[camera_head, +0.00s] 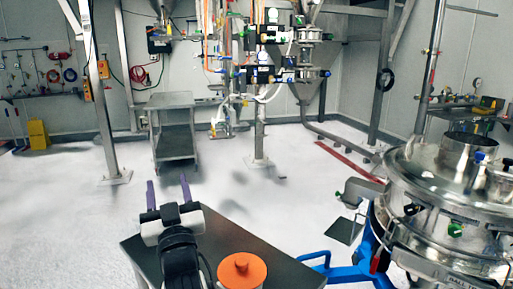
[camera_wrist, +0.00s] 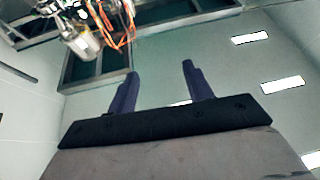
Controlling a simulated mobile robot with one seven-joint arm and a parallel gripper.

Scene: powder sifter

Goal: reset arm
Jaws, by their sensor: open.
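In the wrist view the two dark purple fingers (camera_wrist: 160,88) are also spread and empty. Behind them show the ceiling lights, wall and overhead frames. My arm covers part of the table's left side.
A dark table (camera_head: 262,246) stands close in front, with an orange-topped white container (camera_head: 242,270) at its near edge. The steel sifter (camera_head: 440,190) with blue legs fills the right. A metal cart (camera_head: 172,104) stands farther back. The white floor (camera_head: 70,215) at left is clear.

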